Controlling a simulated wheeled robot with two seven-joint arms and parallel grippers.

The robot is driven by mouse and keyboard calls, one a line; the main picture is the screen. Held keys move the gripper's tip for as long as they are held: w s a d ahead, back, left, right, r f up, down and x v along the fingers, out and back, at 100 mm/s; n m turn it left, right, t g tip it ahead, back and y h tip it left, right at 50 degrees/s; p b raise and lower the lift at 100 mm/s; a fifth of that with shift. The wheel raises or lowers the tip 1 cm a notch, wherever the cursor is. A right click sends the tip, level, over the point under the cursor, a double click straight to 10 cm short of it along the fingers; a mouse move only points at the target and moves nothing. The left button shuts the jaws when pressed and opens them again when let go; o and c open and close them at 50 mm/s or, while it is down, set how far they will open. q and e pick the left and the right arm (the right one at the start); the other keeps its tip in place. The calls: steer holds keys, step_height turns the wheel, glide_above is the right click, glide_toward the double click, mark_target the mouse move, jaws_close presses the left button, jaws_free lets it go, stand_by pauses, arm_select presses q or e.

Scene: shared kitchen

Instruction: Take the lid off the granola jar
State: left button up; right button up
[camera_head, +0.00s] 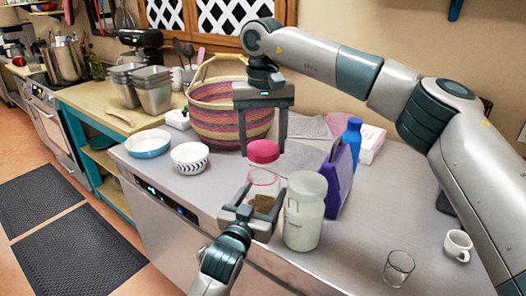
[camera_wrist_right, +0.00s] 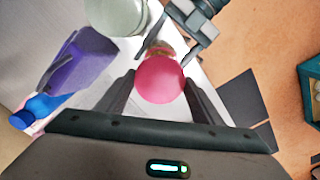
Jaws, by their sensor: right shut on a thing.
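The granola jar (camera_head: 262,184) is clear, with brown granola low inside, and stands near the counter's front. My right gripper (camera_head: 264,146) reaches down from above and is shut on the lid, one finger on each side. The lid (camera_wrist_right: 160,80) hides most of the jar in the right wrist view. My left gripper (camera_head: 252,208) has its fingers around the jar's lower part. I cannot tell whether they press on it.
A whitish canister (camera_head: 304,212) stands close right of the jar, with a purple holder (camera_head: 338,178) and a blue bottle (camera_head: 351,136) behind. A striped basket (camera_head: 212,108) and two bowls are left. A glass (camera_head: 398,268) and white cup (camera_head: 458,246) stand right, with bare counter between.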

steer(key=shift+r, duration=0.3)
arm_select(q)
steer(key=o, duration=2.1)
steer(key=shift+o, duration=0.2)
steer(key=shift+s, duration=0.1)
steer(key=b+v, duration=0.1)
steer(key=v, duration=1)
steer(key=shift+s+a+b, duration=0.25)
steer(key=shift+s+b, duration=0.05)
steer(key=shift+s, duration=0.05)
arm_select(e)
steer(key=shift+f, duration=0.8)
